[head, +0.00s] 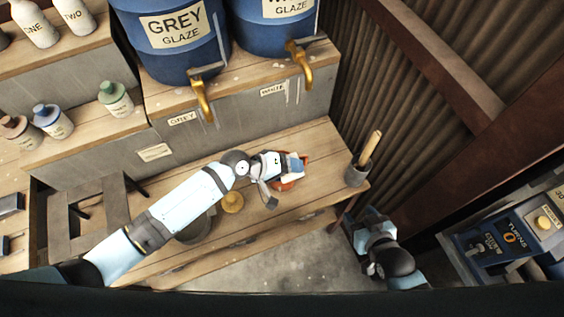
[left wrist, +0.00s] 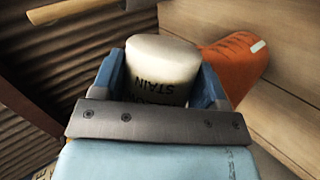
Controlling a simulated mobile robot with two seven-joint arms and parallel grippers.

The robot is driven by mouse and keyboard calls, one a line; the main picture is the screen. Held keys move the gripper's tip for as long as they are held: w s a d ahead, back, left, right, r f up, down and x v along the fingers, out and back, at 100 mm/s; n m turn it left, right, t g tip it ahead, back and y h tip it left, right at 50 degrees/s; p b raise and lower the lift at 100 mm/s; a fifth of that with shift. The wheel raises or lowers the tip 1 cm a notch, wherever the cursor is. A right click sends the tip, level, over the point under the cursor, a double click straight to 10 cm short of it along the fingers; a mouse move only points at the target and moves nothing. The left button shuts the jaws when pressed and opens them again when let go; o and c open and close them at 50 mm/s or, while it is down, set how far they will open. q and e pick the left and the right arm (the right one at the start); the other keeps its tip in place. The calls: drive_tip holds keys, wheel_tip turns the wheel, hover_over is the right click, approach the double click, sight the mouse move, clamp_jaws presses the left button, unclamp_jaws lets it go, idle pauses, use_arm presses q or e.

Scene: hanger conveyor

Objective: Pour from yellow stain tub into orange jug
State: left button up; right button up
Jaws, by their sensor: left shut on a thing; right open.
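My left gripper (head: 294,165) is shut on a cream-coloured tub (left wrist: 162,65), whose label reads STAIN upside down in the left wrist view. Its blue fingers lie on both sides of the tub. The orange jug (left wrist: 235,68) shows just behind and right of the tub there. In the head view the jug (head: 284,185) is on the wooden bench, mostly hidden under my left gripper. Whether the tub touches the jug, and whether anything flows, I cannot tell. My right gripper (head: 371,222) is open and empty, low beyond the bench's right end.
A round yellow thing (head: 231,202) and a grey bowl (head: 194,230), partly behind my left arm, are on the bench (head: 245,225). Blue glaze barrels (head: 180,45) with brass taps stand behind.

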use_arm(q)
drive_tip(key=shift+w+f+n+g+b, duration=0.1)
drive_tip(key=shift+w+n+g+b, duration=0.1)
drive_tip(key=shift+n+g+b, duration=0.2)
idle(0.6)
drive_tip(key=shift+a+f, duration=0.1)
drive_tip(key=shift+w+n+g+h+b, duration=0.15)
drive_tip(key=shift+n+g+h+b, duration=0.15)
drive_tip(key=shift+g+h+b, duration=0.15)
idle(0.5)
drive_tip(key=shift+f, duration=0.1)
drive_tip(key=shift+w+a+n+g, duration=0.1)
drive_tip(key=shift+n+g, duration=0.15)
drive_tip(key=shift+n, duration=0.05)
drive_tip(key=shift+h, duration=0.25)
drive_tip(key=shift+w+b, duration=0.1)
drive_tip(key=shift+b, duration=0.2)
idle(0.8)
